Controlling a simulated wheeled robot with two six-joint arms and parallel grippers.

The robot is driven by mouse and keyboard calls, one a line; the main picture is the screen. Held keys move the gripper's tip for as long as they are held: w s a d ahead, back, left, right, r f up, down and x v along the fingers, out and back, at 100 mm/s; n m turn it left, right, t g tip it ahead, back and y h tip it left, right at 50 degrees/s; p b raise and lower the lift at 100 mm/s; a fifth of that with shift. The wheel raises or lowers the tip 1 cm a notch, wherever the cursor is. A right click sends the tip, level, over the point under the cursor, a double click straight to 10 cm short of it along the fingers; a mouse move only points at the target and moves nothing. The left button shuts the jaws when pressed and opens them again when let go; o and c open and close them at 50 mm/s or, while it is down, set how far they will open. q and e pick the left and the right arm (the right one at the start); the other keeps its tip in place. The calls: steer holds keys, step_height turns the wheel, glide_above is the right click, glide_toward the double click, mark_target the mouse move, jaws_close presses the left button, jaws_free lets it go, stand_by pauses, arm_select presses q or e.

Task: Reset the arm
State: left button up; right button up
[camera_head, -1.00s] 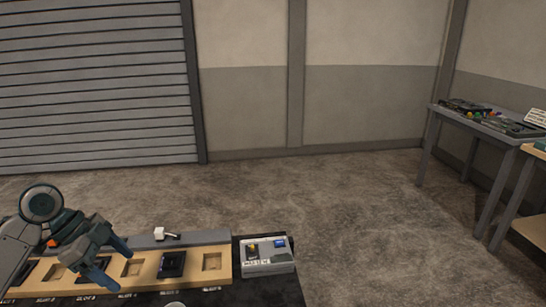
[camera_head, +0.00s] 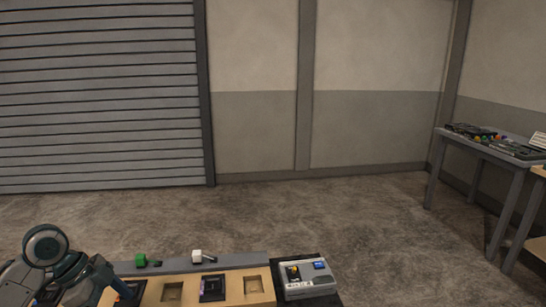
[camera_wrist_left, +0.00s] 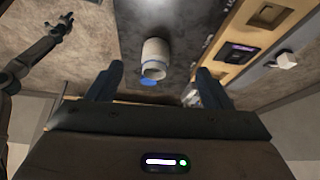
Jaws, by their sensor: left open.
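My left arm comes in at the lower left of the head view, with its gripper (camera_head: 112,284) low over the left part of the wooden slot panel (camera_head: 258,288). In the left wrist view the left gripper (camera_wrist_left: 158,82) has its two fingers wide apart. A white cylinder with a blue end (camera_wrist_left: 154,55) shows in the gap between them; I cannot tell its depth, and nothing touches the fingers. Another arm of mine, with a gripper-like end (camera_wrist_left: 60,26), shows at the upper left of the wrist view, too small to read its jaws.
The panel has square recesses, one with a dark module (camera_head: 213,287). A grey box with a blue screen (camera_head: 306,279) stands right. A side table (camera_head: 490,153) is far right.

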arm_select(q)
steer(key=s+d+f+n, duration=0.2)
steer(key=s+d+f, duration=0.1)
steer(key=f, duration=0.3)
steer(key=s+d+f+n+y, duration=0.1)
steer(key=s+d+f+n, duration=0.1)
steer(key=f, duration=0.4)
steer(key=s+d+f+n+t+y, duration=0.1)
steer(key=s+d+f+n, duration=0.1)
steer(key=s+d+f, duration=0.2)
steer(key=shift+f+n, duration=0.3)
steer(key=shift+f, duration=0.6)
steer(key=s+f+n+t+y, duration=0.1)
steer(key=s+f+n+y, duration=0.25)
steer(key=s+n, duration=0.65)
steer(key=s+a+f+m+g, duration=0.1)
steer(key=s+f, duration=0.1)
steer(key=f, duration=1.4)
steer(key=s+a+f+m, duration=0.1)
steer(key=s+f+m, duration=0.1)
steer(key=f, duration=1.3)
steer(key=s+a+f+g, duration=0.1)
steer(key=s+f, duration=1.6)
steer(key=f, duration=0.1)
steer(key=shift+s+a+f+n+y, duration=0.2)
steer(key=shift+s+f+n+y, duration=0.1)
steer(key=shift+s+y, duration=0.1)
